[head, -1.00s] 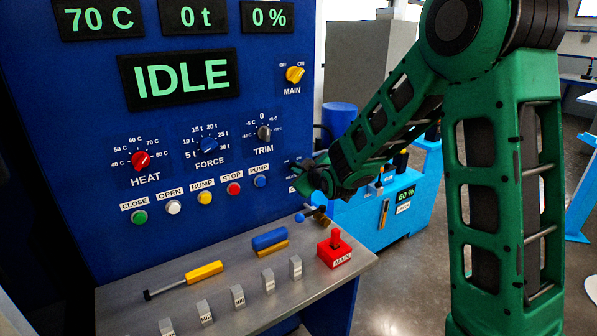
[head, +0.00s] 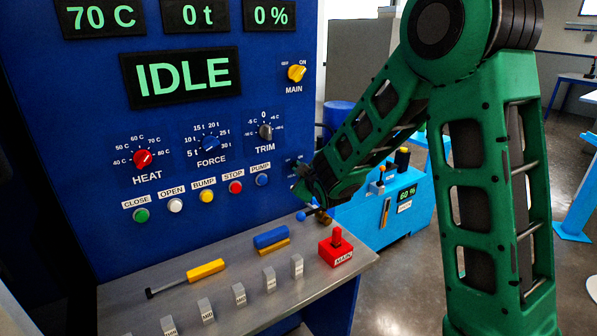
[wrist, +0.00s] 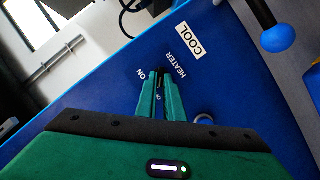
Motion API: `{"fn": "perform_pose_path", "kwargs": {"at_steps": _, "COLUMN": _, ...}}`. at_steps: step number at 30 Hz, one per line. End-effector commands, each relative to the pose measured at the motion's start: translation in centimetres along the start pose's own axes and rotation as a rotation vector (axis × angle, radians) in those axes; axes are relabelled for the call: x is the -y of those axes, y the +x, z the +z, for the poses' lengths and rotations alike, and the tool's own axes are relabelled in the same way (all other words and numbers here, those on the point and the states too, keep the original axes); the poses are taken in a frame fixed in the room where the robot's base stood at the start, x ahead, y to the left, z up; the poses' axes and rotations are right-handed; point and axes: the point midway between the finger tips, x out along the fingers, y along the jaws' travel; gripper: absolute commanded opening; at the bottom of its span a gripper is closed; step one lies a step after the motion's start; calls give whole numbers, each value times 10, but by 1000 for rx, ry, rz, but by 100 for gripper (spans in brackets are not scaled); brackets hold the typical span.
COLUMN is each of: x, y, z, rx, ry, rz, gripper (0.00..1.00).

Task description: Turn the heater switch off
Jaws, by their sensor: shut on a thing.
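The heater switch (wrist: 161,73) is on the blue panel beside the HEATER label (wrist: 175,66) in the wrist view. Only a small dark part of it shows between my fingertips. An ON mark (wrist: 141,76) shows to its left, and the other mark is mostly hidden by a finger. My gripper (wrist: 159,78) is shut on the switch, with its green fingers against either side. Which way the switch points cannot be told. In the head view my gripper (head: 302,187) is at the panel's right edge, and my wrist covers the switch there.
A COOL label (wrist: 190,41) and a blue ball-ended lever (wrist: 277,38) are near my gripper. Below are a grey shelf (head: 220,300) with a red MAIN block (head: 336,252), yellow-handled tool (head: 205,271) and several grey blocks. HEAT (head: 142,159) and MAIN knobs (head: 296,73) are left and above.

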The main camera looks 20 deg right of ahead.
Motion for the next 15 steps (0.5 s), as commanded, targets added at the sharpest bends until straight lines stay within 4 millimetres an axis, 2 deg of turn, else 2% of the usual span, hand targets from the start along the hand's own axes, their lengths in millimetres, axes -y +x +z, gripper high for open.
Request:
{"fn": "perform_pose_path", "kwargs": {"at_steps": 1, "x": 2, "y": 0, "z": 5, "rx": 10, "ry": -2, "rz": -5, "gripper": 12}}
{"fn": "perform_pose_path", "kwargs": {"at_steps": 3, "x": 2, "y": 0, "z": 4, "rx": 9, "ry": -2, "rz": -5, "gripper": 27}}
{"fn": "perform_pose_path", "kwargs": {"at_steps": 11, "x": 1, "y": 0, "z": 2, "rx": 4, "ry": 0, "rz": -2, "gripper": 27}}
{"fn": "perform_pose_path", "kwargs": {"at_steps": 15, "x": 1, "y": -7, "z": 1, "rx": 3, "ry": 0, "rz": -3, "gripper": 27}}
